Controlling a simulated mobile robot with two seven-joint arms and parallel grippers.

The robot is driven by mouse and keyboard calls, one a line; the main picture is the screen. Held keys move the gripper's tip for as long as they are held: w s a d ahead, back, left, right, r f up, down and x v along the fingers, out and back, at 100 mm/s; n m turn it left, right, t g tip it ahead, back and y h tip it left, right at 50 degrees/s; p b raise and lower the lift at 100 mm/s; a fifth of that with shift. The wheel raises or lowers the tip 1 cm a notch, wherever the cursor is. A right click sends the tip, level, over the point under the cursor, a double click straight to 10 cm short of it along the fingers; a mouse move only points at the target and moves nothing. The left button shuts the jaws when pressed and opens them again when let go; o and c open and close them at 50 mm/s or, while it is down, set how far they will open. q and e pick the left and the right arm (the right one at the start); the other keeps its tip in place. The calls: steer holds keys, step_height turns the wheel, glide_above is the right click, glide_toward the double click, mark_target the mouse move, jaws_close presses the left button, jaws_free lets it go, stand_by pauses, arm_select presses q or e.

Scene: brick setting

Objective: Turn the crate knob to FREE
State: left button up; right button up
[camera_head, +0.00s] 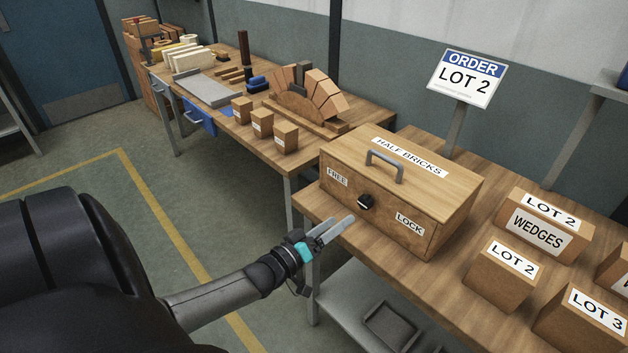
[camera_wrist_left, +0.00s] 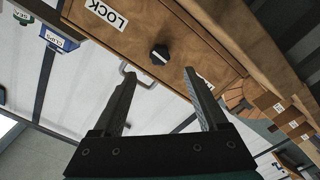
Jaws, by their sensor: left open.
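The wooden crate (camera_head: 385,225), marked HALF BRICKS, stands on the workbench with its lid down. Its front carries a small black knob (camera_head: 366,202) between a FREE label (camera_head: 337,177) on the left and a LOCK label (camera_head: 409,223) on the right. I cannot tell for sure which label the knob points to. My left gripper (camera_head: 340,230) is open and empty, in front of the crate and short of the knob. In the left wrist view the knob (camera_wrist_left: 159,54) shows beyond the gap between the open fingers (camera_wrist_left: 160,74), apart from them. My right gripper is not in view.
A grey handle (camera_head: 385,163) tops the crate. Boxes marked LOT 2 (camera_head: 503,273) and WEDGES (camera_head: 541,228) stand to its right. Small blocks (camera_head: 285,138) and a brick arch (camera_head: 309,100) stand on the bench behind left. An order sign (camera_head: 466,78) reads LOT 2.

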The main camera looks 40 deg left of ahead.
arm_select(q)
steer(key=s, duration=0.6)
steer(key=shift+s+a+p, duration=0.25)
steer(key=shift+p, duration=0.05)
steer(key=s+d+f+m+g+y+b, duration=0.15)
steer(key=s+f+g, duration=0.35)
steer(key=f, duration=0.9)
steer(key=s+d+f+m+g+b, duration=0.3)
steer(key=s+f, duration=0.5)
steer(key=f, duration=0.6)
steer(key=s+d+f+m+g, duration=0.2)
steer(key=s+d+f+g, duration=0.2)
steer(key=s+f, duration=0.3)
steer(key=s+d+f+m+g+b, duration=0.1)
steer(key=s+d+f+m+g, duration=0.2)
steer(key=s, duration=1)
steer(key=d+f+g, duration=0.2)
steer(key=d+f, duration=0.1)
steer(key=shift+f+m, duration=0.35)
